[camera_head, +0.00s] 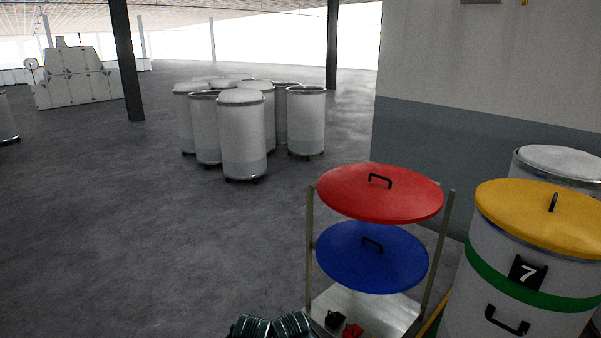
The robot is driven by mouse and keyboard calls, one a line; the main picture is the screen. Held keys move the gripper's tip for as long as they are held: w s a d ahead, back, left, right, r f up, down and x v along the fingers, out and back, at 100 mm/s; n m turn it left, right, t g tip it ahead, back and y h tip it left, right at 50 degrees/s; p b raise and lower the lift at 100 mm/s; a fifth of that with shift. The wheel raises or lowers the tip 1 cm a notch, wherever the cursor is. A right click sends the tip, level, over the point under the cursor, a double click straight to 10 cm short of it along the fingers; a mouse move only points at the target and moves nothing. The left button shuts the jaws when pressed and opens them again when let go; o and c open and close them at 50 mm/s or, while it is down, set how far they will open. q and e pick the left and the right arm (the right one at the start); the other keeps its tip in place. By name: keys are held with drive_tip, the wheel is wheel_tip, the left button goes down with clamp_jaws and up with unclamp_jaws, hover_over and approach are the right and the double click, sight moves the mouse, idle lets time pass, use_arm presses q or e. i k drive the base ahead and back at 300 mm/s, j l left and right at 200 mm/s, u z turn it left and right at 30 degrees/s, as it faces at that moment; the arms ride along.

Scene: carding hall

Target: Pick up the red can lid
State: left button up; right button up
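The red can lid (380,197) is a round, slightly domed disc with a black bar handle (380,180) on top. It lies handle up at the top of a rack with thin metal posts (310,225). A blue lid (372,265) with a similar handle lies below it in the same rack, its back edge partly covered by the red lid. Neither of my grippers shows in the head view.
A can marked 7 (480,277) under a yellow lid (545,215) stands close right of the rack. Small black and red items lie on the rack's bottom plate (385,310). Dark ribbed objects (270,326) show at the bottom edge. Open floor (150,220) lies left; several cans (242,135) stand beyond.

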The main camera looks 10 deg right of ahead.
sight(378, 193)
drive_tip(key=i+j+z, duration=0.15)
drive_tip(key=i+z, duration=0.15)
drive_tip(key=z, duration=0.15)
drive_tip(key=i+j+z, duration=0.2)
drive_tip(key=z, duration=0.25)
drive_tip(key=i+j+z, duration=0.4)
drive_tip(key=j+z, duration=0.3)
drive_tip(key=z, duration=0.15)
drive_tip(key=i+j+z, duration=0.15)
drive_tip(key=j+z, duration=0.2)
drive_tip(key=j, duration=0.2)
drive_tip(key=j+z, duration=0.35)
drive_tip(key=j, duration=0.2)
drive_tip(key=j+z, duration=0.3)
drive_tip(key=j, duration=0.3)
drive_tip(key=i, duration=0.05)
